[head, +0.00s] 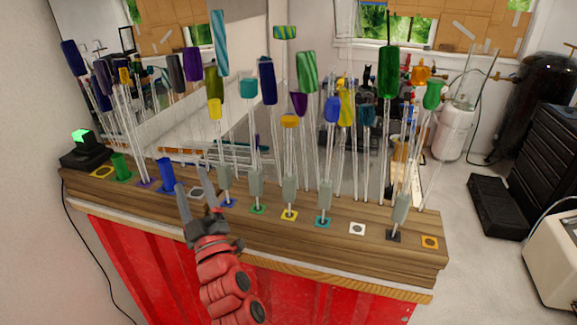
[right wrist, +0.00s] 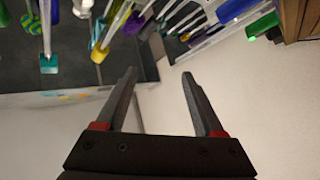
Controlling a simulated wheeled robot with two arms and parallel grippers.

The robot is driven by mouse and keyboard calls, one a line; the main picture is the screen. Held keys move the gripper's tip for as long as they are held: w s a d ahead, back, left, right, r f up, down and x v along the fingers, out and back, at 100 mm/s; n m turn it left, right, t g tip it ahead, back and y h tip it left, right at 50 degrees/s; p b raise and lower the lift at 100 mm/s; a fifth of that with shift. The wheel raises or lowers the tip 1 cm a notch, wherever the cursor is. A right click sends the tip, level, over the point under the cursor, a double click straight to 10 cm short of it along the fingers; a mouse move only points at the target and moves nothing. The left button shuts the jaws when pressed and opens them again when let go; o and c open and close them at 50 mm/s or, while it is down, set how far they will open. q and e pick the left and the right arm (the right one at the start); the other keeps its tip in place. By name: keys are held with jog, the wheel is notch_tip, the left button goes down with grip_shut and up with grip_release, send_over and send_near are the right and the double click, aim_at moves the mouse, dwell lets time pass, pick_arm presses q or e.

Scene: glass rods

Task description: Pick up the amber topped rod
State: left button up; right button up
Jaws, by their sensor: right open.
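A rod with an amber-yellow top (head: 289,121) stands upright in the front row, over a yellow square on the wooden shelf (head: 420,262). A paler yellow top (head: 215,108) is on a rod to its left, so the two look alike. My right gripper (head: 192,178) is open and empty, left of both rods and in front of the shelf's middle-left part. In the right wrist view its jaws (right wrist: 159,73) are apart with nothing between them. A yellow top (right wrist: 98,52) shows there among other tops; I cannot tell which rod it belongs to. My left gripper is not in view.
Other rods crowd round, with teal (head: 249,87), blue (head: 333,110) and green (head: 432,95) tops. Short blue (head: 166,176) and green (head: 121,167) pieces stand at the left. A mirror behind repeats the rods. A white square (head: 357,229) is empty.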

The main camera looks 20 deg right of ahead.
aim_at(290, 184)
jog(key=s+d+r+m+g+h+p, duration=0.2)
jog(key=s+d+r+m+g+h, duration=0.15)
jog(key=d+r+m+h, duration=0.6)
jog(key=s+d+f+m+g+h+p, duration=0.1)
jog(key=s+d+f+m+g+h, duration=0.1)
jog(key=s+d+f+m+g, duration=0.45)
jog(key=shift+m+g, duration=0.3)
jog(key=shift+g, duration=0.6)
jog(key=x, duration=0.5)
jog(key=f+x, duration=0.1)
jog(key=x, duration=0.2)
jog(key=shift+w+a+f+p, duration=0.1)
jog(key=shift+w+p, duration=0.15)
jog(key=shift+p, duration=0.1)
jog(key=shift+w+d+f, duration=0.25)
jog(key=shift+w, duration=0.25)
jog(key=p+x, duration=0.3)
jog(key=x, duration=0.1)
jog(key=shift+w+f+p, duration=0.3)
jog(key=shift+f+p, duration=0.05)
jog(key=shift+p, duration=0.05)
jog(key=shift+w+d+f, duration=0.1)
jog(key=shift+w+f, duration=0.1)
jog(key=shift+w, duration=0.05)
grip_shut()
